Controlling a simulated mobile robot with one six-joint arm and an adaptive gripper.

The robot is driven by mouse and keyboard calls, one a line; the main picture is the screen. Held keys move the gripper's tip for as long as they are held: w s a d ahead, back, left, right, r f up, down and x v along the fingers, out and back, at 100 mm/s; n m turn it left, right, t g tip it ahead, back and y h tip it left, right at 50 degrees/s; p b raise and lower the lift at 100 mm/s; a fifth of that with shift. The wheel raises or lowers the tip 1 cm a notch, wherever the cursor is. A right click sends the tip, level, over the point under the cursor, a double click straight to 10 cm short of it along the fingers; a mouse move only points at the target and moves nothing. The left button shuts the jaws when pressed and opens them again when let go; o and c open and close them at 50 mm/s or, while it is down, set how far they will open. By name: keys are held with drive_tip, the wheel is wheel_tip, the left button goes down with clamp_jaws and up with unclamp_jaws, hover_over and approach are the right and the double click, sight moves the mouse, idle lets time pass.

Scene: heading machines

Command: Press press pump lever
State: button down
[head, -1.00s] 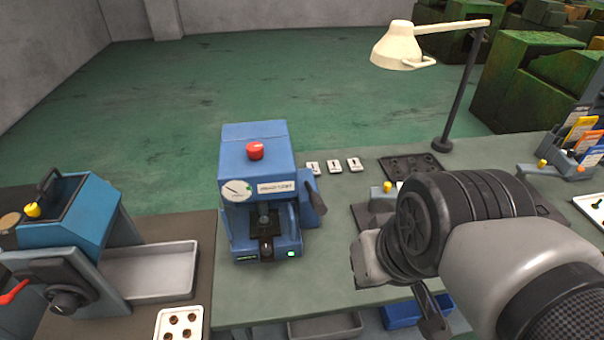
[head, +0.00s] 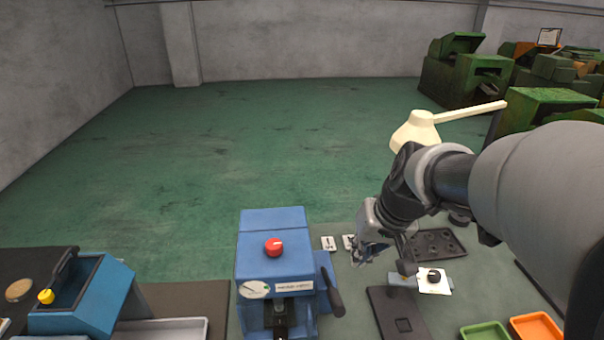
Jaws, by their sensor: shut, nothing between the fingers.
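The blue press (head: 273,255) stands at the bottom centre of the head view, with a red button on top and a round gauge on its front. Its lower part is cut off by the frame edge. A dark lever (head: 332,292) sticks out on its right side, tilted. My gripper (head: 364,255) is shut and empty, above the bench to the right of the press and higher in the picture than the lever. It appears apart from both. The fingertips are small and hard to make out.
A cream lamp (head: 415,130) stands behind my arm, partly hidden. A dark tray (head: 440,243), a green bin (head: 485,332) and an orange bin (head: 536,327) are further right. Another blue machine (head: 85,295) stands left.

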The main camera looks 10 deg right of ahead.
drive_tip(key=b, duration=0.3)
hover_over(336, 292)
drive_tip(key=s, duration=0.1)
drive_tip(key=f, duration=0.8)
drive_tip(key=d+f, duration=0.1)
drive_tip(key=f, duration=0.3)
drive_tip(key=shift+s+f, duration=0.1)
drive_tip(key=shift+s, duration=0.1)
drive_tip(key=shift+s+a+f, duration=0.1)
drive_tip(key=shift+s+f, duration=0.1)
drive_tip(key=shift+f, duration=0.2)
drive_tip(key=shift+f, duration=0.1)
